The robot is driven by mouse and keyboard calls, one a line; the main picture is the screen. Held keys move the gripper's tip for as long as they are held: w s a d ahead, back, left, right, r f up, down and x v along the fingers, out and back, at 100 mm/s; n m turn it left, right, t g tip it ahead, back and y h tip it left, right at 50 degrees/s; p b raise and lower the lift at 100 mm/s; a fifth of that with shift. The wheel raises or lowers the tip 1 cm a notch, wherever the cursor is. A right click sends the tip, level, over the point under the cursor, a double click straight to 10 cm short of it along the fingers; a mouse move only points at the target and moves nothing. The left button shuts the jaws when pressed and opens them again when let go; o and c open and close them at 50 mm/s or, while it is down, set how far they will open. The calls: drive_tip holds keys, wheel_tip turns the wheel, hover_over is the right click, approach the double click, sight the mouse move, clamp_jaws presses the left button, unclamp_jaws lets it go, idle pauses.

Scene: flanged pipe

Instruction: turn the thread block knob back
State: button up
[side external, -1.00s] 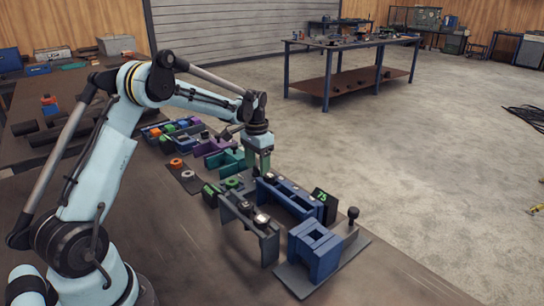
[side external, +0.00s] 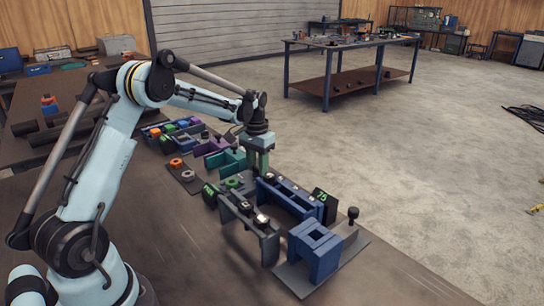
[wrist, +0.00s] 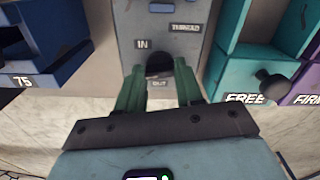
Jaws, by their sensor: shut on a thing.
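The thread block (wrist: 185,30) is a grey block in the wrist view, marked THREAD, IN and OUT. Its dark round knob (wrist: 159,64) sits in the face between the IN and OUT marks. My gripper (wrist: 158,85) has its two green fingers on either side of the knob and is shut on it. The fingers hide part of the knob's sides, so its exact setting is hard to tell. In the side view my gripper (side external: 258,160) points down among the fixtures, and the knob is hidden there.
A teal block marked FREE with a dark knob (wrist: 277,85) stands close on the right, with a purple block beyond. A blue fixture marked 75 (wrist: 30,50) is on the left. In the side view a blue frame (side external: 313,250) stands near the bench's front edge.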

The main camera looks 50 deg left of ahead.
sight(257, 167)
drive_tip(key=n, duration=0.3)
drive_tip(key=shift+n, duration=2.2)
drive_tip(key=o, duration=1)
drive_tip(key=shift+o, duration=0.2)
wheel_tip(257, 167, up, 12)
drive_tip(key=shift+r, duration=0.1)
